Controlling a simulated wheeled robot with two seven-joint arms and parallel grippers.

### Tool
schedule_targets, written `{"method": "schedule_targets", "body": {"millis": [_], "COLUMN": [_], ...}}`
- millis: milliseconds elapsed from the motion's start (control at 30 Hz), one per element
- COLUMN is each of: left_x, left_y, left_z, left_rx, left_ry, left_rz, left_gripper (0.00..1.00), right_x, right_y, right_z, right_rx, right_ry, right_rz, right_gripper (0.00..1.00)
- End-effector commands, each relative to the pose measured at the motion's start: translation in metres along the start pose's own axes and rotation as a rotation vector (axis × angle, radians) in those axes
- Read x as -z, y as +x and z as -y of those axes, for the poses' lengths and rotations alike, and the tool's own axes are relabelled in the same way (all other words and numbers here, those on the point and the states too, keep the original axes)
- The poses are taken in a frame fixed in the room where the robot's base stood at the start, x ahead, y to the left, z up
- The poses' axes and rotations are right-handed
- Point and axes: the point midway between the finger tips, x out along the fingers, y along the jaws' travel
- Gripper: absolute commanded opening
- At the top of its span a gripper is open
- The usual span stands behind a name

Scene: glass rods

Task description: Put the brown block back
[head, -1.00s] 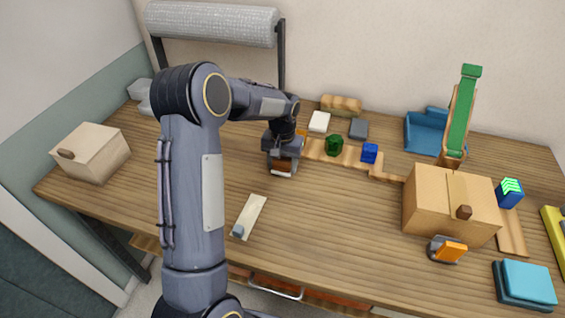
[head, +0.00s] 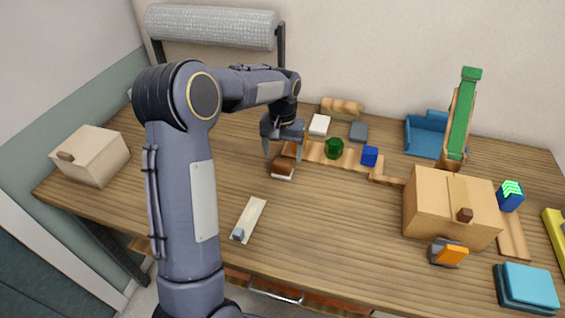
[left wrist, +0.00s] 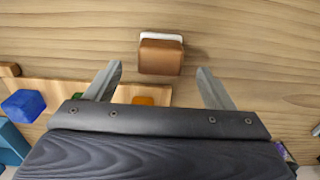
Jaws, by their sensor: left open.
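The brown block (head: 284,165) rests on a thin white pad (head: 282,177) on the table, left of the centre. In the left wrist view the brown block (left wrist: 160,58) sits just beyond my fingertips, between their lines, with the white pad's edge (left wrist: 161,37) showing behind it. My left gripper (head: 286,150) is open and empty, close above the block; its two fingers (left wrist: 160,80) are spread apart and do not touch it. My right gripper is not in view.
A wooden strip (head: 350,157) with a green block (head: 334,148) and a blue block (head: 369,156) lies to the right. An orange piece (left wrist: 143,100) lies near my left gripper. A cardboard box (head: 430,205) stands at right. The centre front table is clear.

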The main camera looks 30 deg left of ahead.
Motion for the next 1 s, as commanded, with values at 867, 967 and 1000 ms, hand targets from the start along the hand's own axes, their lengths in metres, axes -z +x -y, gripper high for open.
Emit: {"method": "schedule_targets", "body": {"millis": [867,967,1000], "left_x": [-0.201,-0.246,-0.261], "left_y": [-0.119,-0.109,-0.104], "left_z": [-0.016,-0.026,-0.030], "left_rx": [-0.295,-0.347,-0.364], "left_ry": [0.063,0.074,0.077], "left_rz": [-0.267,-0.329,-0.350], "left_gripper": [0.76,0.76,0.76], "right_x": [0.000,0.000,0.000], "right_y": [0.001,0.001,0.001], "right_z": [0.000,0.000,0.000], "right_rx": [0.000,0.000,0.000], "right_ry": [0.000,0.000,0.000], "right_rz": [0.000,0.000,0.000], "right_gripper": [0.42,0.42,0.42]}}
